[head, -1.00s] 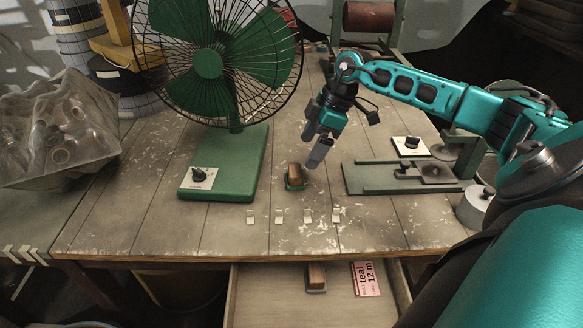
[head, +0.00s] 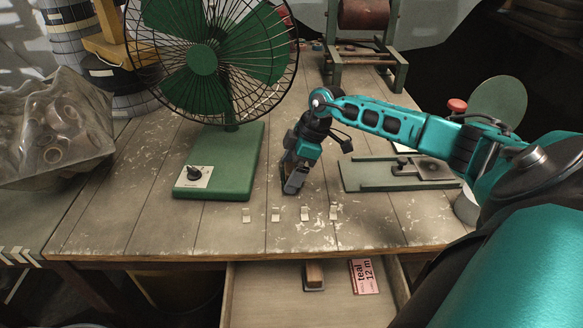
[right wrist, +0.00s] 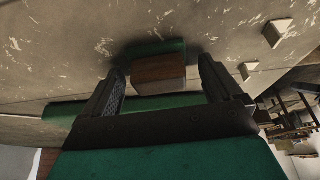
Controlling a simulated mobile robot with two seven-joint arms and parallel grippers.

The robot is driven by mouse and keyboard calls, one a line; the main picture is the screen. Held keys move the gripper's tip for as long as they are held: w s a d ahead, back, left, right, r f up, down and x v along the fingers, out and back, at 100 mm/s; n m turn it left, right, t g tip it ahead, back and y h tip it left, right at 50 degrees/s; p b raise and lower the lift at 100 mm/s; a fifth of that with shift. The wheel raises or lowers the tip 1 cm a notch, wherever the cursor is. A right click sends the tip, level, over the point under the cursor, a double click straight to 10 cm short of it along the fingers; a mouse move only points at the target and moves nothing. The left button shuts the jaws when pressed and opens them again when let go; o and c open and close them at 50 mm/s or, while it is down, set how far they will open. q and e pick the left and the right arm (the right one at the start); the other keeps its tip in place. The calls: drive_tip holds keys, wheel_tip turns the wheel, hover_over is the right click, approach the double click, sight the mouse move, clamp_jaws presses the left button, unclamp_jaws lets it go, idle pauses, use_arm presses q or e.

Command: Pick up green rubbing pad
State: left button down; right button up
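The green rubbing pad (right wrist: 158,46) has a brown wooden block (right wrist: 159,72) as its back and lies on the wooden table. It shows in the right wrist view; in the head view my gripper hides it. My right gripper (head: 293,188) points down over it near the table's front. In the right wrist view its two dark fingers are apart, one on each side of the block, with a small gap at each side. My left gripper is not in view.
A green fan (head: 235,165) stands close to the left of my gripper. Several small pale tabs (head: 305,213) lie in front. A green metal fixture (head: 375,175) is at right. The open drawer (head: 260,300) holds another wooden-backed pad (head: 314,275) and a pink label card (head: 364,277).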

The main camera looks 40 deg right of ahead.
drive_tip(key=c, duration=1.1)
drive_tip(key=shift+r, duration=0.1)
